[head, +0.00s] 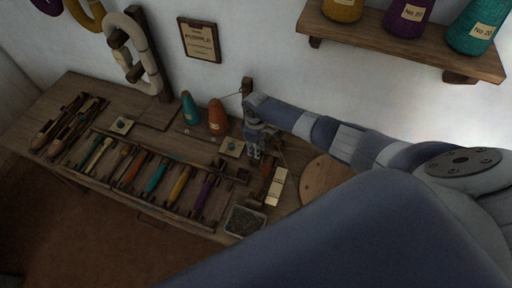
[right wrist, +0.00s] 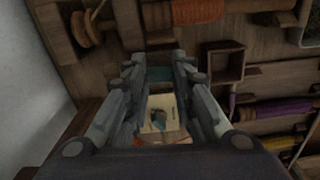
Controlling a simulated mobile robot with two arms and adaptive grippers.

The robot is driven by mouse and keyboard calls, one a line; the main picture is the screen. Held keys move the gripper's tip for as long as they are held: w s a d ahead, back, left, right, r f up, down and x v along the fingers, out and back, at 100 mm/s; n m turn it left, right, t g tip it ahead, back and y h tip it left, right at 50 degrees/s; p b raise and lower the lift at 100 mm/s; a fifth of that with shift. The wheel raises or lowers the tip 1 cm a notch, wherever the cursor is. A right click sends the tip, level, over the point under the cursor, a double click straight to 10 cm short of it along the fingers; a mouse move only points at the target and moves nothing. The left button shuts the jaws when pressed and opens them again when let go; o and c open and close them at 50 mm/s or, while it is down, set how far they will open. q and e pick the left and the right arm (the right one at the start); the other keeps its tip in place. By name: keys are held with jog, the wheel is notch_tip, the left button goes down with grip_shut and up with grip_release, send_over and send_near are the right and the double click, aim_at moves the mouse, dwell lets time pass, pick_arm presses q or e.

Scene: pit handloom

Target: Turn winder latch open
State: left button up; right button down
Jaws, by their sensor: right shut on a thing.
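My right gripper (head: 255,150) reaches down to the back right of the wooden bench (head: 92,88), just right of the orange yarn cone. In the right wrist view the gripper (right wrist: 160,66) has its fingers on either side of a narrow gap. A small dark teal piece (right wrist: 160,74) shows between the fingertips; I take it to be the winder latch, mostly hidden by the fingers. Which way it is turned cannot be told. A wooden spool part (right wrist: 84,29) lies beyond the fingers at upper left. My left gripper is not in view.
Teal (head: 189,108) and orange (head: 217,117) yarn cones stand left of the gripper. A rack holds several coloured bobbins (head: 180,184). A metal tray (head: 228,226) sits at the front edge. A card (right wrist: 160,113) lies below the fingers. A shelf (head: 400,45) overhangs at upper right.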

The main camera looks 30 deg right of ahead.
jog(key=shift+n, duration=0.5)
jog(key=c, duration=1.4)
grip_release()
jog(key=shift+o, duration=0.2)
notch_tip(320, 180, up, 12)
